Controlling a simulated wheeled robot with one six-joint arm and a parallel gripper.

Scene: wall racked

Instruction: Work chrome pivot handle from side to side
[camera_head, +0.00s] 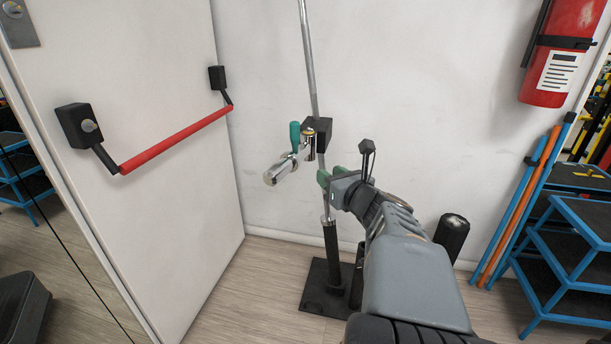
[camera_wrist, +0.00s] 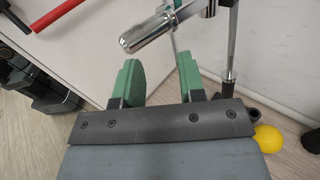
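The chrome pivot handle (camera_head: 280,170) is a short shiny cylinder reaching left and toward the camera from a joint on an upright metal pole (camera_head: 309,60). In the wrist view the chrome handle (camera_wrist: 148,32) lies slantwise, just beyond the fingertips. My gripper (camera_head: 330,174) is to the right of the handle and about level with it in the head view. In the wrist view my gripper (camera_wrist: 158,72) has its two green fingers spread apart, with nothing between them. It appears apart from the handle.
A black clamp block (camera_head: 318,132) and black base plate (camera_head: 322,290) belong to the stand. A white door (camera_head: 165,210) with a red push bar (camera_head: 175,140) is left. A fire extinguisher (camera_head: 556,50), leaning poles (camera_head: 522,205) and blue-framed steps (camera_head: 570,245) are right.

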